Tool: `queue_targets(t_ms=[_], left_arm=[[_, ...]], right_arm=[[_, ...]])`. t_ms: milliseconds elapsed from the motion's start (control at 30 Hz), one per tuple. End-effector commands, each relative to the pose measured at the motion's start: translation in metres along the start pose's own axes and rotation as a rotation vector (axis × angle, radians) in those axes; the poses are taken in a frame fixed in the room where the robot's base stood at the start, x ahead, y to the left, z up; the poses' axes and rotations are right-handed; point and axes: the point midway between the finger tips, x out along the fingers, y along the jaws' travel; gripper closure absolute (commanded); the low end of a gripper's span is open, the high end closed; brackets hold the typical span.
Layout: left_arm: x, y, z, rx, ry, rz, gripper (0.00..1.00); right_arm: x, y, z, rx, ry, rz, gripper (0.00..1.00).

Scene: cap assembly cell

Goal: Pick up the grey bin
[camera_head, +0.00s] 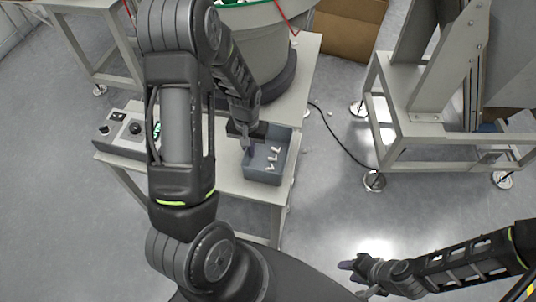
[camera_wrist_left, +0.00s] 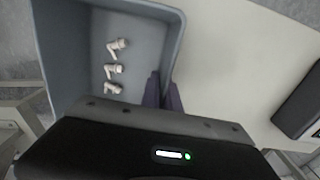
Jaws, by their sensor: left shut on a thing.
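The grey bin (camera_head: 278,177) is on the right part of the pale table in the head view, with several small white parts lying inside. It also shows in the left wrist view (camera_wrist_left: 80,60), where its right wall runs between my fingers. My left gripper (camera_head: 246,143) is at the bin's left wall. In the left wrist view its dark fingers (camera_wrist_left: 163,92) are shut on that wall, one on each side. My right gripper (camera_head: 350,265) is low on the right over the floor, away from the bin; its finger gap is not clear.
A control box (camera_head: 126,130) with knobs sits on the left of the table (camera_head: 228,180). A large round feeder (camera_head: 262,40) stands behind the bin. A metal frame (camera_head: 425,128) stands at right. A black cable crosses the floor between.

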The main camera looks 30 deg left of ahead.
Motion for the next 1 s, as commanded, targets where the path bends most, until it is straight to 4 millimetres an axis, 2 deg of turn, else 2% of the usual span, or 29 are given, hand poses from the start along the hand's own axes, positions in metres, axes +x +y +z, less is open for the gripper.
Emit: queue_targets(t_ms=[833,1000], left_arm=[[0.002,-0.0012,0.0016,0.0,-0.004,-0.002,1.0],[-0.0056,-0.0014,0.0006,0.0,-0.001,-0.002,1.0]], right_arm=[[0.0006,0.0002,0.0,0.0,0.0,0.0,0.64],[0.0005,0.0002,0.0,0.0,0.0,0.0,0.64]])
